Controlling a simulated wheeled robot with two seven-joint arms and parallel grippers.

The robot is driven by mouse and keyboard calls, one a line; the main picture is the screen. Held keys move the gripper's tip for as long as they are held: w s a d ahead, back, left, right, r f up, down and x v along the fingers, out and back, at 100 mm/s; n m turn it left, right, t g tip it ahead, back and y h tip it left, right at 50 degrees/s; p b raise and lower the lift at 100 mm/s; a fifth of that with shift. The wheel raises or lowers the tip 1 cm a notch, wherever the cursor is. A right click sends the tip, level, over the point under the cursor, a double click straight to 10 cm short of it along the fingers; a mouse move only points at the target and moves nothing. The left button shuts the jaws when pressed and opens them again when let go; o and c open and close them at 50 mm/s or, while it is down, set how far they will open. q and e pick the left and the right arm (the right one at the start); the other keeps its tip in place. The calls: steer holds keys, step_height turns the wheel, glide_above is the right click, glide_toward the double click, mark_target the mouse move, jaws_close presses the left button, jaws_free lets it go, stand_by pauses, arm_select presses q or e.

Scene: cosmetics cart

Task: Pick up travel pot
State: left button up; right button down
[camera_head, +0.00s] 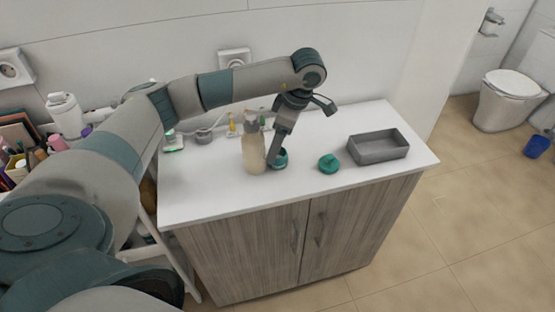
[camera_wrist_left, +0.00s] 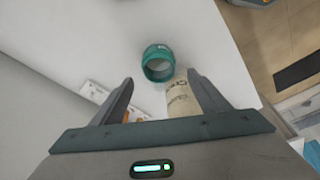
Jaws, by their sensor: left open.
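The travel pot looks like a small teal open-topped jar (camera_head: 281,160) on the white counter, partly hidden by my left gripper in the head view. In the left wrist view the pot (camera_wrist_left: 158,62) shows its round open mouth, just beyond and roughly centred between the fingertips. My left gripper (camera_head: 272,161) points down at the pot's left side. In the wrist view its two fingers (camera_wrist_left: 160,82) are apart with nothing held between them. I cannot tell whether a finger touches the pot. My right gripper is in neither view.
A beige pump bottle (camera_head: 254,152) stands close left of the gripper. A teal lid-like piece (camera_head: 329,163) lies to the right, and a grey tray (camera_head: 379,158) stands beyond it. Small items line the wall. The front right of the counter is clear.

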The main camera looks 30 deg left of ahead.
arm_select(q)
step_height(320, 180, down, 4)
steer(key=shift+f+b, duration=0.1)
steer(key=shift+b, duration=0.65)
steer(key=shift+a+f, duration=0.25)
steer(key=shift+f, duration=0.25)
steer(key=shift+c, duration=0.2)
steer(key=c, duration=1.2)
steer(key=shift+r, duration=0.1)
